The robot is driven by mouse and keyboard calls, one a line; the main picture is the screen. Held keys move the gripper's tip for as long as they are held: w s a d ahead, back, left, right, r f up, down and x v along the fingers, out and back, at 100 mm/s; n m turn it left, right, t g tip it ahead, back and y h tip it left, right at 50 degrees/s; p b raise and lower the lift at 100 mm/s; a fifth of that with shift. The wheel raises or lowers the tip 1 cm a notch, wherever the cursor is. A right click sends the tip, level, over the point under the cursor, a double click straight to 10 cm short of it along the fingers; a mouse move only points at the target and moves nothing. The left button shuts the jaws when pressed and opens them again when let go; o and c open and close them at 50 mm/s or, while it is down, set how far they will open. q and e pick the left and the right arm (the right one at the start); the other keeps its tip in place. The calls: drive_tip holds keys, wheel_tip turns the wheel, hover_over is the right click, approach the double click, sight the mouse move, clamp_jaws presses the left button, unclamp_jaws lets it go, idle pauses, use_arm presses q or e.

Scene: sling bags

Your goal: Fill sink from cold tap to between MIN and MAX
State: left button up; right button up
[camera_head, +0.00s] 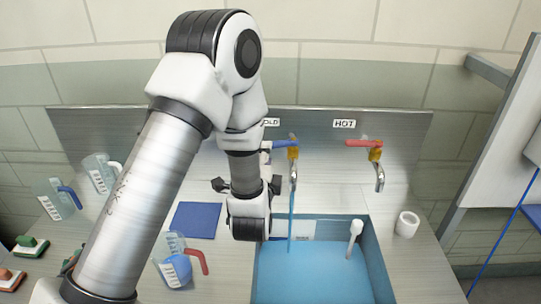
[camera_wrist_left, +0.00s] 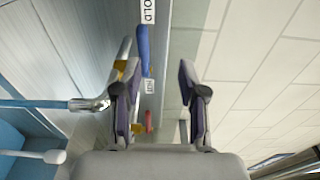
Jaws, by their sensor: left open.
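The cold tap (camera_head: 293,165) has a blue lever (camera_head: 280,144) and a thin blue stream of water (camera_head: 291,222) runs from its spout into the sink (camera_head: 369,240). Blue water (camera_head: 315,278) covers the sink floor; its level against any MIN and MAX marks cannot be read. A white upright plug (camera_head: 354,238) stands in the sink. My left gripper (camera_head: 247,184) is left of the cold tap, partly hidden by its wrist. In the left wrist view the gripper (camera_wrist_left: 160,78) is open and empty, with the blue lever (camera_wrist_left: 143,45) near one fingertip. My right gripper is not in view.
The hot tap (camera_head: 378,168) with a red lever stands to the right. Measuring jugs (camera_head: 175,272) stand left of the sink, near a blue mat (camera_head: 197,220). A white roll (camera_head: 407,224) sits on the right counter. Scrubbing brushes (camera_head: 28,247) lie at far left.

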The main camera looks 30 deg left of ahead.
sight(279, 144)
use_arm(q)
drive_tip(key=w+a, duration=0.1)
drive_tip(key=w, duration=0.1)
drive_tip(key=w+a+f+p, duration=0.1)
drive_tip(key=w, duration=0.2)
drive_tip(key=w+a+f+p, duration=0.1)
drive_tip(key=w+a, duration=0.1)
drive_tip(key=shift+w+f, duration=0.1)
drive_tip(key=shift+w, duration=0.05)
drive_tip(key=shift+w+f, duration=0.15)
drive_tip(key=shift+w, duration=0.15)
drive_tip(key=shift+s, duration=0.15)
clamp_jaws()
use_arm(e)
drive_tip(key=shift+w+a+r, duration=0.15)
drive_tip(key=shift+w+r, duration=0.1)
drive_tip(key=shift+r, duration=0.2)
